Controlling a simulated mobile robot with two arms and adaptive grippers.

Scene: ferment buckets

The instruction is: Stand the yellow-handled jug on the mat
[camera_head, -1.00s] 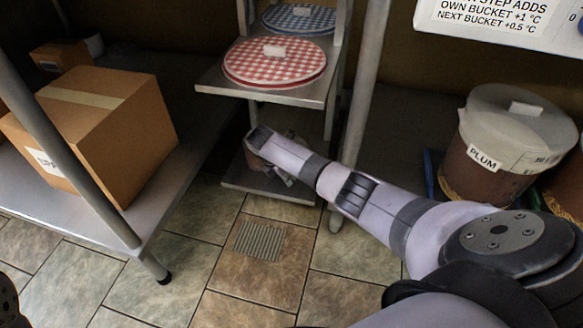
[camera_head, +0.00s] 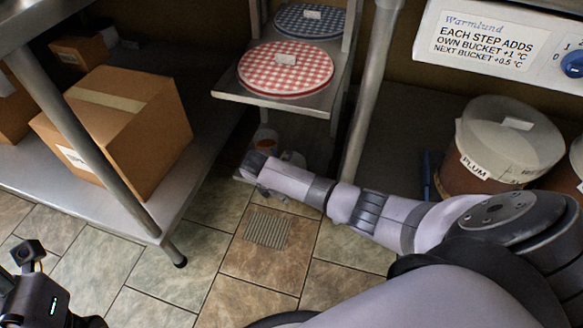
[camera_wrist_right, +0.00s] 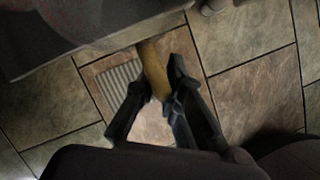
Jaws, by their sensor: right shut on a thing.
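I cannot identify a mat with certainty.
A ribbed grey square (camera_head: 267,228) lies on the tiled floor. An orange-and-white container (camera_head: 265,140) stands low under the shelf with the red checked disc (camera_head: 286,68). A cardboard box (camera_head: 120,125) sits on the left rack. The plum bucket (camera_head: 505,145) stands at right.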

